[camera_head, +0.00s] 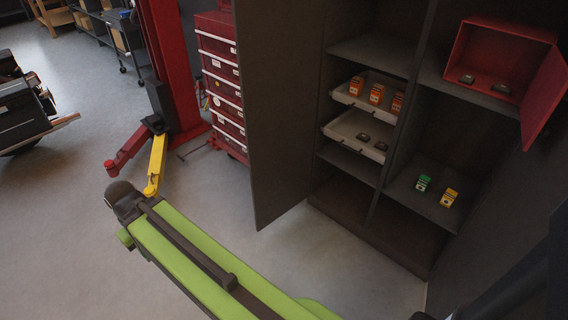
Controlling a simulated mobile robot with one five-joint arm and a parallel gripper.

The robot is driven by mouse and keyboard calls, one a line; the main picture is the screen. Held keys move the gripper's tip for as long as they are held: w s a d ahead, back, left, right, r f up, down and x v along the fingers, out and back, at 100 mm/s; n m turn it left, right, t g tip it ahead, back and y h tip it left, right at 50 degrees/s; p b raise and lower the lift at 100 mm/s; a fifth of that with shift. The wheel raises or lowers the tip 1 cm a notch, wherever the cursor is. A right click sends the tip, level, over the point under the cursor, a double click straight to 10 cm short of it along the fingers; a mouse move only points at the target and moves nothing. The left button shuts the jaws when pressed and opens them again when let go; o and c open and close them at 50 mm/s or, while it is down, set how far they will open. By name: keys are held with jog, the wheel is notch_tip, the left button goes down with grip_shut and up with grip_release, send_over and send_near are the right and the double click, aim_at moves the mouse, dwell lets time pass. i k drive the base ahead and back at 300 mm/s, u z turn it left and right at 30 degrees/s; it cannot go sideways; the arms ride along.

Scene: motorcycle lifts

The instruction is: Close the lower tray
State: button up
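The lower tray (345,129) is a light, shallow tray in the left bay of the dark cabinet. Its inside shows, with dark small items (371,141) on it, and its front rim is near the cabinet's front. How far it is pulled out is hard to tell. The upper tray (347,97) sits just above it and carries orange-and-white boxes (377,93). My green arm crosses the lower part of the view, apart from the trays. I cannot make out any gripper fingers.
An open dark cabinet door (285,120) stands left of the trays. On the right are an open red box (485,45) and green and yellow items (423,182) on a shelf. A red drawer cabinet (221,80) and lift arms (157,165) stand left. Floor before the cabinet is clear.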

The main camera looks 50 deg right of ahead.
aim_at(343, 128)
jog(key=z, duration=1.4)
jog(key=k, duration=0.75)
jog(key=u, duration=0.55)
jog(key=i, duration=1)
jog(key=z, duration=0.05)
